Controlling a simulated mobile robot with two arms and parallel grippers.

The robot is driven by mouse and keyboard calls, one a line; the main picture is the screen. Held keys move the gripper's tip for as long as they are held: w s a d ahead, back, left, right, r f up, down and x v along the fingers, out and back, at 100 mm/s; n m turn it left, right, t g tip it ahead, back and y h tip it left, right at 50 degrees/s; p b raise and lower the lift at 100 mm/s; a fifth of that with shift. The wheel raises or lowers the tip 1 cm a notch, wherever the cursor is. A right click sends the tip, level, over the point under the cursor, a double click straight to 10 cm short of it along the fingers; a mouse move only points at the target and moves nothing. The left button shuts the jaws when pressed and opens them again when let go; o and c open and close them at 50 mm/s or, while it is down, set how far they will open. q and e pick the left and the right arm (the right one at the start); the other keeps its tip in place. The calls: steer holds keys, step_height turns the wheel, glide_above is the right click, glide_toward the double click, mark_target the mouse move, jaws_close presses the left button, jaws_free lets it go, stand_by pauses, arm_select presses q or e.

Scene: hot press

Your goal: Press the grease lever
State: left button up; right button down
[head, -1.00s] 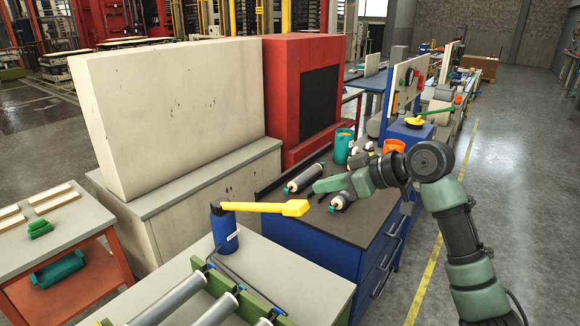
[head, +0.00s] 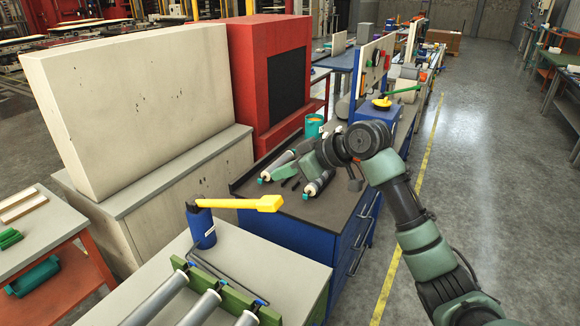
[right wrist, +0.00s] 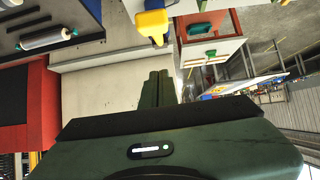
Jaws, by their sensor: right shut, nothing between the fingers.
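The grease lever (head: 240,203) is a yellow bar on top of a blue upright cylinder (head: 202,228), at the corner of a pale table. It points right, roughly level. The yellow lever end also shows at the top middle of the right wrist view (right wrist: 152,22). My right gripper (head: 290,158) is over the dark bench top, beyond and to the right of the lever, apart from it. In the right wrist view its fingers (right wrist: 156,86) are together and empty, below the lever end in the picture. My left gripper is out of view.
Silvery cartridges lie on the dark bench (head: 285,212) near my right gripper; one also shows in the right wrist view (right wrist: 45,40). A cream cabinet (head: 135,90) and red press (head: 250,75) stand behind. Rollers (head: 160,298) lie in front of the lever. The right aisle is clear.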

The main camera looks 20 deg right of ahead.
mark_target(273, 199)
steer(key=p+x, duration=0.2)
steer(key=x, duration=0.3)
steer(key=shift+w+a, duration=0.2)
steer(key=shift+a, duration=0.1)
steer(key=f, duration=0.1)
steer(key=f+p, duration=0.1)
steer(key=s+d+f, duration=0.1)
steer(key=shift+s+f+p, duration=0.1)
steer(key=shift+f+p, duration=0.05)
steer(key=shift+p, duration=0.25)
steer(key=shift+s+d+f, duration=0.15)
steer(key=shift+d+f, duration=0.05)
steer(key=shift+f, duration=0.05)
steer(key=shift+a+f, duration=0.1)
